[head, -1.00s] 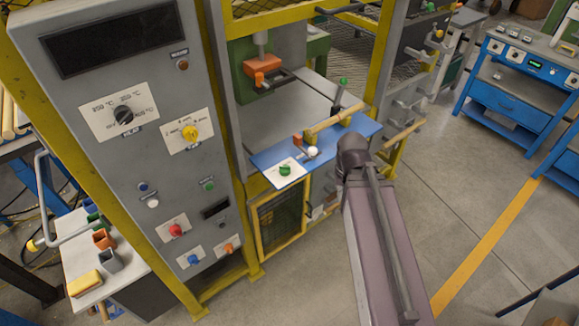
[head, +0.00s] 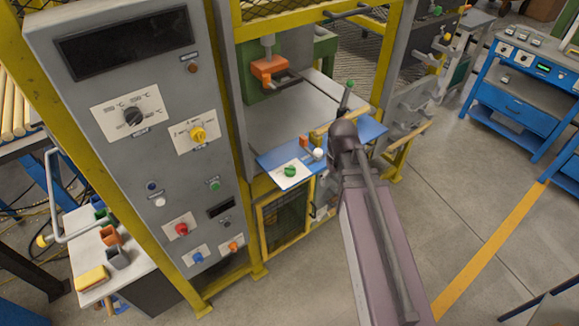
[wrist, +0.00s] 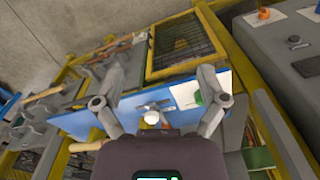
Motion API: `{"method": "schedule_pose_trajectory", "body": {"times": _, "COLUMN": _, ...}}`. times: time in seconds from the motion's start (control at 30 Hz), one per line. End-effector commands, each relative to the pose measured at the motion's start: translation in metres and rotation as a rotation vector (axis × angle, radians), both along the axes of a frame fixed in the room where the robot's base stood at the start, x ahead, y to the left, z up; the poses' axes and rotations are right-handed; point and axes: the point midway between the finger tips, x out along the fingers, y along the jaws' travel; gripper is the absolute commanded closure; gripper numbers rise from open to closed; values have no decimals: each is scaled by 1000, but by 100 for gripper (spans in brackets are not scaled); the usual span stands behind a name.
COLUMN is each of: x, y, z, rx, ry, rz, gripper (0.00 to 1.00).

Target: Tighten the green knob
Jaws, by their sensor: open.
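The green knob (head: 290,171) sits on a white plate (head: 282,180) at the left end of a blue panel (head: 370,130) in the head view. The knob lies toward the right finger, not centred between the fingers. Whether that finger touches it I cannot tell. In the head view my arm hides the gripper.
A white ball-ended lever (head: 319,153) and an orange block (head: 304,141) stand close right of the knob. A green-tipped lever (head: 350,85) rises behind my arm. A grey control cabinet (head: 130,75) with knobs and buttons stands left. The floor (head: 460,190) at right is open.

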Motion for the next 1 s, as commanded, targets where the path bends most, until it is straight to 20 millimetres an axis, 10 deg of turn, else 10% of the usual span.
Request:
{"method": "schedule_pose_trajectory", "body": {"times": 0.43, "x": 116, "y": 110, "z": 39, "rx": 0, "ry": 0, "rz": 728, "gripper": 7}}
{"method": "schedule_pose_trajectory", "body": {"times": 1.0, "x": 132, "y": 136, "z": 43, "rx": 0, "ry": 0, "rz": 896, "gripper": 7}}
